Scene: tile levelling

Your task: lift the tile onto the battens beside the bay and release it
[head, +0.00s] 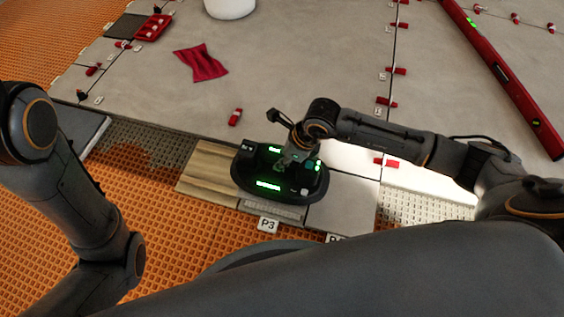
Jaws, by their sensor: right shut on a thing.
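My right gripper (293,157) is shut on the top of a black lifting device (250,184) with lit green displays. The device sits low over the strip between pale wooden boards (207,168) on its left and a light grey tile (345,206) on its right. The device hides what lies directly under it, so I cannot tell whether it is touching a tile. A grey edge (272,208) shows below it, beside a label marked P3 (268,225). My left arm comes in from the left, but its gripper is out of view.
Large grey tiles (300,60) fill the floor behind, with red clips along their joints. A red cloth (201,64), a red tray (153,27), a white bucket (230,8) and a long red level (505,80) lie on them. Orange matting (190,235) covers the front left.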

